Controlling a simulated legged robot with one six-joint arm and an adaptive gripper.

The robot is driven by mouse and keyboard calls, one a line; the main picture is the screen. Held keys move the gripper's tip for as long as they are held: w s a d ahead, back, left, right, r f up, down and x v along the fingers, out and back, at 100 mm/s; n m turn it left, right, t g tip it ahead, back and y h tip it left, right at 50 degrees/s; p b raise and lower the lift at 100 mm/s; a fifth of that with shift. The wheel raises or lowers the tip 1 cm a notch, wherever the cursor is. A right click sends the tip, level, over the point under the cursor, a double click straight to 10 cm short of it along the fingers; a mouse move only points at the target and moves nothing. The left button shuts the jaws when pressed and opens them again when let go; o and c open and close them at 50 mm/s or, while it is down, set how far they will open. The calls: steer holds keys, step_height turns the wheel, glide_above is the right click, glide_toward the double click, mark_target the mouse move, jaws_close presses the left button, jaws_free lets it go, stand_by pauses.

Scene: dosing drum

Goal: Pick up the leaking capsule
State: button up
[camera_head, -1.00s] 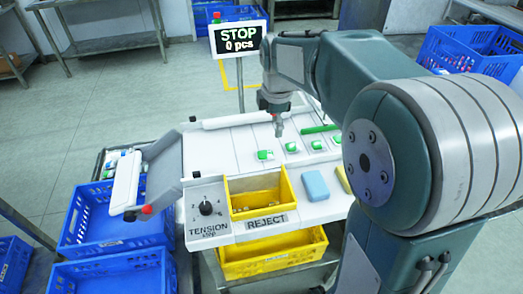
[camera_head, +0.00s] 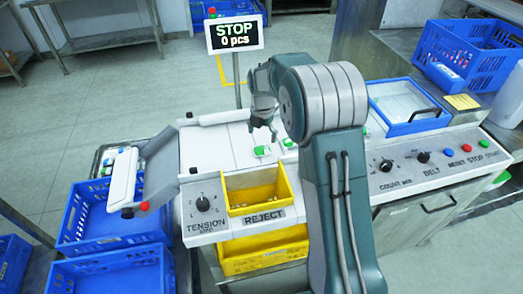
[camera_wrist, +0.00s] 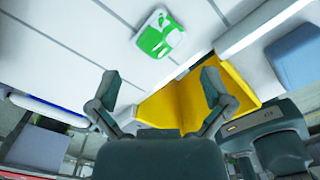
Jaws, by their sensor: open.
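A white and green capsule (camera_head: 261,151) lies on the white belt just behind the yellow reject bin. In the wrist view the capsule (camera_wrist: 158,36) shows a green patch with drop-like marks beside it. My gripper (camera_head: 262,132) is open and empty above the belt, over and slightly behind the capsule. In the wrist view the fingers (camera_wrist: 160,88) are spread apart, with the capsule beyond their tips and not between them. Another green and white capsule (camera_head: 288,143) sits to the right, partly hidden by my arm.
The yellow reject bin (camera_head: 233,208) holds a few small pieces. The STOP display (camera_head: 235,35) stands on a post behind the belt. A blue-framed lid (camera_head: 410,130) and control knobs are on the right.

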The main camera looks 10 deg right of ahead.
mark_target(261, 149)
steer(key=shift+a+f, duration=0.15)
steer(key=shift+f, duration=2.65)
steer(key=c, duration=0.7)
